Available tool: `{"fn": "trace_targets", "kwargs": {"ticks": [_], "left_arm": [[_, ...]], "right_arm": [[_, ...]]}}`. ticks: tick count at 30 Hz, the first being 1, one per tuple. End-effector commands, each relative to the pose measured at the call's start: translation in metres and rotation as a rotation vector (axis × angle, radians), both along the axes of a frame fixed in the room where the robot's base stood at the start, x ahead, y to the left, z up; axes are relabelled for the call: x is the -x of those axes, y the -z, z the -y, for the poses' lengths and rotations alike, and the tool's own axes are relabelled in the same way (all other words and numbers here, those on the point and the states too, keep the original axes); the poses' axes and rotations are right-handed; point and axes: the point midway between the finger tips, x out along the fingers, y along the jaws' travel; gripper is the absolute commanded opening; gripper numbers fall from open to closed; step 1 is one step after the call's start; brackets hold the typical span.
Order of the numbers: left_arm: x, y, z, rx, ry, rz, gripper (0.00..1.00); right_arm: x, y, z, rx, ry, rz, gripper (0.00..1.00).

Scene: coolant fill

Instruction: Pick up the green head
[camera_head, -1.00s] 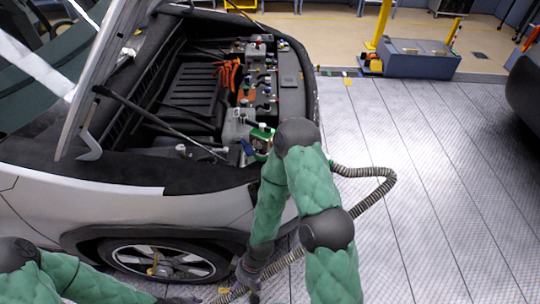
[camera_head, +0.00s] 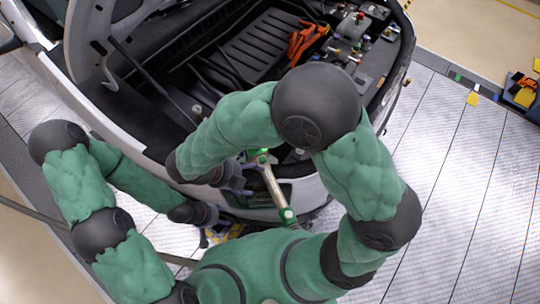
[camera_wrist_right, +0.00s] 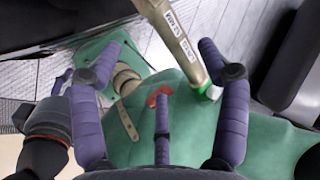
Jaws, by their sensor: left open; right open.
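A pale metal tube (camera_head: 274,187) with a green head (camera_head: 263,156) at its upper end and a green band (camera_head: 288,215) at its lower end slants across the car's front edge. In the right wrist view the lettered tube (camera_wrist_right: 175,36) enters from the top, and its green-ringed end (camera_wrist_right: 209,93) lies near the right finger. My right gripper (camera_head: 238,180) is open, just left of the tube; its purple fingers (camera_wrist_right: 158,62) show spread with nothing clearly held. My left gripper (camera_head: 206,216) is open, lower and further left, by the bumper; its fingers are partly hidden.
The open engine bay (camera_head: 245,50) holds orange cables (camera_head: 305,38) and several coloured caps. A hood strut crosses its left side. My right arm hides part of the bay's front. Free grey floor (camera_head: 460,170) lies to the right, with a yellow-and-black item (camera_head: 520,92) beyond.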

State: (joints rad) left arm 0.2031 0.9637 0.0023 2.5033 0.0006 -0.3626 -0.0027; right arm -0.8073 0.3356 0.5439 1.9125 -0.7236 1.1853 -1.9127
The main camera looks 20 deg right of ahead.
Motion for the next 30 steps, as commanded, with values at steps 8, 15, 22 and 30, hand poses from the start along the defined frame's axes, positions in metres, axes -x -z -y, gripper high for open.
{"fn": "trace_targets", "kwargs": {"ticks": [8,15,22,30], "left_arm": [[0.0,0.009,0.0,0.0,0.0,0.0,0.48],[0.0,0.012,0.0,0.0,0.0,0.0,0.48],[0.0,0.02,0.0,0.0,0.001,0.0,0.48],[0.0,0.022,0.0,0.0,0.0,0.0,0.48]], "right_arm": [[-0.002,0.035,0.023,0.003,0.002,-0.004,0.76],[-0.003,0.047,0.033,0.001,0.003,-0.004,0.76],[-0.004,0.072,0.054,0.001,0.004,-0.006,0.76],[-0.005,0.082,0.061,0.0,0.004,-0.004,0.76]]}}
